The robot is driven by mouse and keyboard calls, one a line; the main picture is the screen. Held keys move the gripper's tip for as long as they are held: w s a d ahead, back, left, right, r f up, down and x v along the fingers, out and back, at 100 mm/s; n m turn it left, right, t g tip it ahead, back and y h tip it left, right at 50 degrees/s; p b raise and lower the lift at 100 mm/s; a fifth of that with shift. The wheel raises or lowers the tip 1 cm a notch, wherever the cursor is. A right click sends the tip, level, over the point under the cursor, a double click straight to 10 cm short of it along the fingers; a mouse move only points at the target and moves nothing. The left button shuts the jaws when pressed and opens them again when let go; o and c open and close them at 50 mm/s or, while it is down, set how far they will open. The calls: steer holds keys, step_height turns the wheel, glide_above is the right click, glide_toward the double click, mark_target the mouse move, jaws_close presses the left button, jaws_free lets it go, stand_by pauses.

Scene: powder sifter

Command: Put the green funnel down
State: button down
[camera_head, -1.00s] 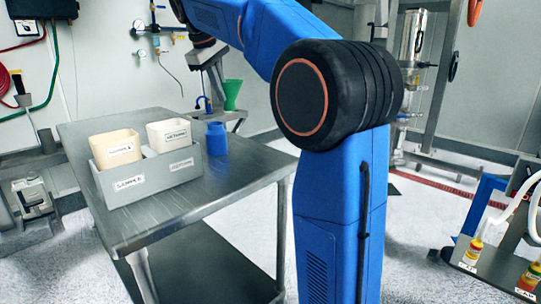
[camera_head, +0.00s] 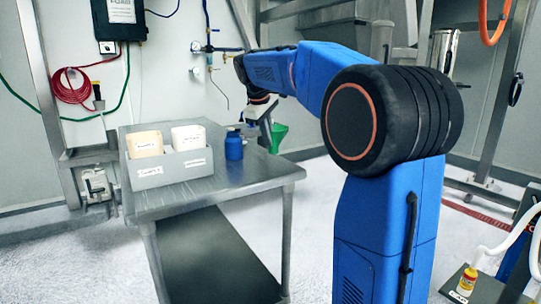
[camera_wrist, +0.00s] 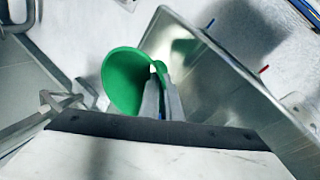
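The green funnel (camera_head: 278,137) hangs from my gripper (camera_head: 262,122) just beyond the back right of the steel table (camera_head: 240,178) in the head view. In the wrist view the funnel (camera_wrist: 122,82) fills the middle, its wide mouth facing the camera. My gripper's two fingers (camera_wrist: 161,97) are close together there, shut on the funnel's edge. The funnel's lower part is hidden in the wrist view. I cannot tell its height above the surfaces below.
The table's front right is clear. A steel trough-like surface (camera_wrist: 215,80) lies right of the funnel in the wrist view.

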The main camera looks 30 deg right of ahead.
steer(key=shift+f, duration=2.55)
steer(key=c, duration=2)
jaws_free()
steer(key=shift+f, duration=0.1)
steer(key=v, duration=1.2)
steer(key=s+a+f+m+y, duration=0.1)
steer(key=s+a+f, duration=0.3)
steer(key=s+f, duration=0.5)
steer(key=s+a+f+m+t+y, duration=0.1)
steer(key=s+a+f+m, duration=0.1)
steer(key=s+f, duration=0.8)
steer(key=s+a+f+m+t+y, duration=0.1)
steer(key=s+a+f, duration=0.4)
steer(key=s+f, duration=0.5)
steer(key=shift+s+a+f+m+y, duration=0.15)
steer(key=shift+s+m, duration=0.1)
steer(key=shift+s, duration=0.85)
steer(key=shift+s+a+m+y, duration=0.1)
steer(key=shift+s+m+y, duration=0.15)
steer(key=shift+s, duration=0.8)
steer(key=shift+s+a+f+m+y, duration=0.1)
steer(key=shift+s+m, duration=0.2)
steer(key=shift+s, duration=0.8)
